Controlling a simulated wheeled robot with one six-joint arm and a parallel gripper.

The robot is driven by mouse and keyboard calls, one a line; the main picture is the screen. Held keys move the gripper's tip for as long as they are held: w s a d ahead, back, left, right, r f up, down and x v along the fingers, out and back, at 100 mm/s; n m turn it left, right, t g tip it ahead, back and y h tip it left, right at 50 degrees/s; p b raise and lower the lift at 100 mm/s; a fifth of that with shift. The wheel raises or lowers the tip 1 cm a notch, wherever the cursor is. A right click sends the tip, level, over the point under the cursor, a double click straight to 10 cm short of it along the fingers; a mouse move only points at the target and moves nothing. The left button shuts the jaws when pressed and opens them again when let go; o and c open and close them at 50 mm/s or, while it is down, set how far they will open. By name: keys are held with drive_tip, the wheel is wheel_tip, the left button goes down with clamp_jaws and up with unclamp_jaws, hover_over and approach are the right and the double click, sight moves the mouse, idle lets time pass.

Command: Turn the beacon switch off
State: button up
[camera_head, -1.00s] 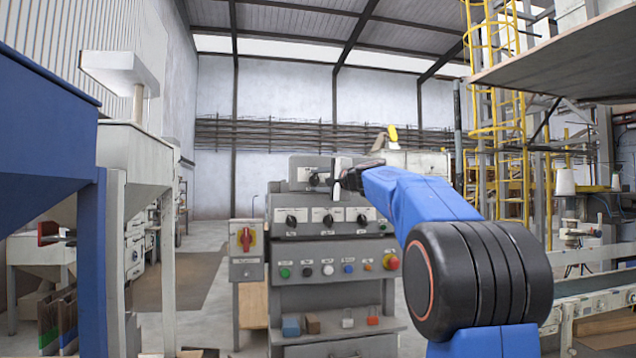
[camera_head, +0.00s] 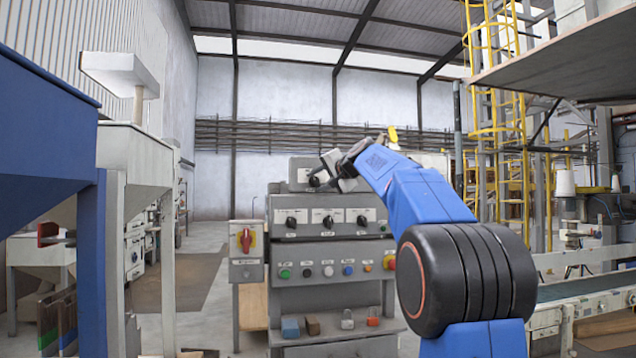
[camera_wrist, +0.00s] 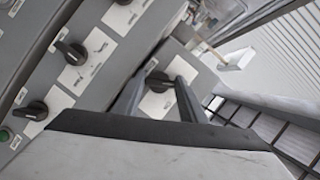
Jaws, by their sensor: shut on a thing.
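A black rotary switch (camera_head: 314,180) sits on the small grey box (camera_head: 300,165) on top of the control panel. In the wrist view this switch (camera_wrist: 158,82) lies on a pale label plate, between my two fingers. My gripper (camera_head: 328,172) is at the box front, tilted, and shut on the switch. The wrist view shows my gripper (camera_wrist: 163,72) with one finger on each side of the knob. The label's writing is too small to read, so I cannot confirm that it is the beacon switch.
Below are several black rotary knobs (camera_head: 328,222) and a row of coloured buttons (camera_head: 328,270). A blue hopper (camera_head: 45,130) stands at far left.

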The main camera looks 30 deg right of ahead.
drive_tip(key=shift+f, duration=0.15)
drive_tip(key=o, duration=1.1)
drive_tip(key=shift+c, duration=0.2)
drive_tip(key=shift+s, duration=0.15)
drive_tip(key=v, duration=1.7)
drive_tip(key=shift+a, duration=0.15)
